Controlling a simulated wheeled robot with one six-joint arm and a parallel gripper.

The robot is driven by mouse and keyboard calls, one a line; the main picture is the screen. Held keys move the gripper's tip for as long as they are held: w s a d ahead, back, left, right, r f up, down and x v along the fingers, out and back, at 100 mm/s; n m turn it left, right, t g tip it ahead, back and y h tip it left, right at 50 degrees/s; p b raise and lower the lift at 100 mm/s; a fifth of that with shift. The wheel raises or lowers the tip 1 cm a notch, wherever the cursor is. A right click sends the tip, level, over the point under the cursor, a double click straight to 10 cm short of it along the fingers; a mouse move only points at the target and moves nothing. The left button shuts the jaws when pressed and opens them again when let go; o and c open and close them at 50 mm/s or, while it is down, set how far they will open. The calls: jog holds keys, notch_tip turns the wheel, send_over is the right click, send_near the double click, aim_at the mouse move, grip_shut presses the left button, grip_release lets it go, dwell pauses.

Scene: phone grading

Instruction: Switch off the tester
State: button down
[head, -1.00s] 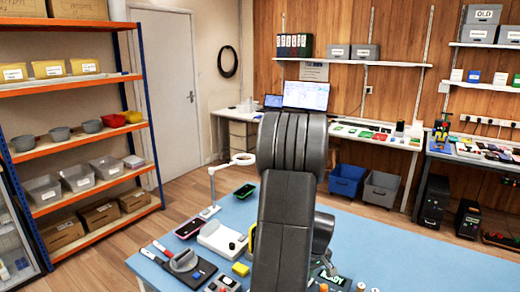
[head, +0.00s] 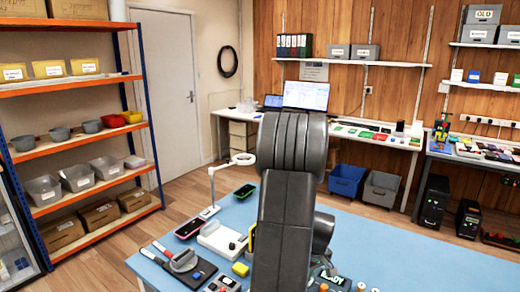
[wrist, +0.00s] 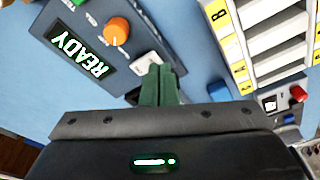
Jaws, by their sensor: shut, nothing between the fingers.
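The tester (wrist: 140,50) is a blue-grey box in the upper left of the wrist view. Its lit display (wrist: 80,48) reads READY in green, and an orange knob (wrist: 117,31) sits beside it. My gripper (wrist: 158,72) has green fingers, shut and empty, with the tips at the tester's near edge. I cannot tell whether they touch it, and the fingers hide part of that face.
A rack with yellow labels (wrist: 240,70) stands right of the fingers in the wrist view, with a red knob (wrist: 298,93) below it. On the blue table (head: 420,255) are a stand with a ring (head: 243,159), phones and a white tray. The table's right side is mostly clear.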

jog(key=shift+f+b, duration=0.85)
jog(key=shift+f, duration=0.1)
dwell(0.8)
notch_tip(320, 180, up, 7)
jog(key=p, duration=0.4)
dwell(0.4)
jog(key=shift+f, duration=0.1)
jog(key=shift+f+b, duration=1.9)
jog(key=shift+f, duration=1.4)
